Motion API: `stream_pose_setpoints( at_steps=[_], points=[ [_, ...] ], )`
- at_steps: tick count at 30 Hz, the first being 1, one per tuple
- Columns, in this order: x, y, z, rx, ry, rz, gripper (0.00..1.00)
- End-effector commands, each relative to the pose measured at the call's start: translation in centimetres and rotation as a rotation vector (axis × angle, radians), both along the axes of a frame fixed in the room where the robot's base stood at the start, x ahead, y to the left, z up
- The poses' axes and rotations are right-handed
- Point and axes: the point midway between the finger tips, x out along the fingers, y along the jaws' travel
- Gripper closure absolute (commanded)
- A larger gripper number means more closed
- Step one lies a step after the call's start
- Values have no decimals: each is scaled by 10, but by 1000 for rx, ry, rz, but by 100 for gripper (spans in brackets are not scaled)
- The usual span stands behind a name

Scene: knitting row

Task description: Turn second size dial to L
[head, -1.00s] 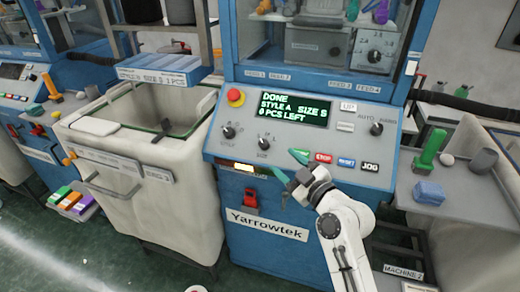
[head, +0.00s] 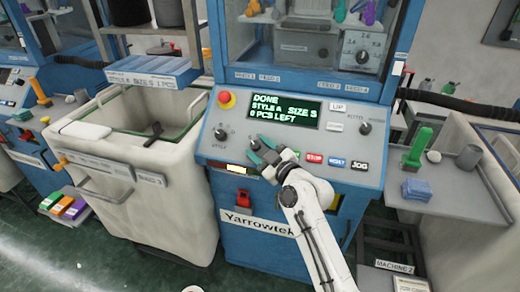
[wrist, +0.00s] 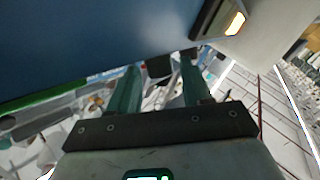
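The blue Yarrowtek machine's sloped panel (head: 300,140) is in the middle of the head view. Its display (head: 286,110) reads DONE, STYLE A, SIZE S, 0 PCS LEFT. My gripper (head: 256,147) has its teal fingers over the panel where the size dial sits, right of the style dial (head: 221,134). The fingers largely hide the size dial, so its pointer cannot be read. In the wrist view my gripper (wrist: 158,82) is open, with a gap between the fingers. A dark piece (wrist: 159,66), perhaps the dial, shows beyond the gap; contact cannot be told.
A red stop button (head: 226,100) is at the panel's upper left. Red STOP (head: 314,158), blue and black JOG (head: 360,166) buttons lie right of my gripper. A cream bin (head: 160,190) stands left. A grey side shelf (head: 450,190) holds a green spool and blue cloth.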

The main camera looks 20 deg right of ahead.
Motion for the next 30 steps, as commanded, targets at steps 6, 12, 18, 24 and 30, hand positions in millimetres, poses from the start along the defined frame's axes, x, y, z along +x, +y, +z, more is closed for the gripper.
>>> stream_pose_setpoints(
  at_steps=[6, 12, 18, 24, 30],
  points=[
    [0, 0, 0, 0, 0, 0, 72],
    [0, 0, 0, 0, 0, 0, 92],
    [0, 0, 0, 1, 0, -1, 100],
    [-1, 2, 1, 16, -8, -22, 100],
    [-1, 4, 1, 49, -31, -71, 100]
  ],
)
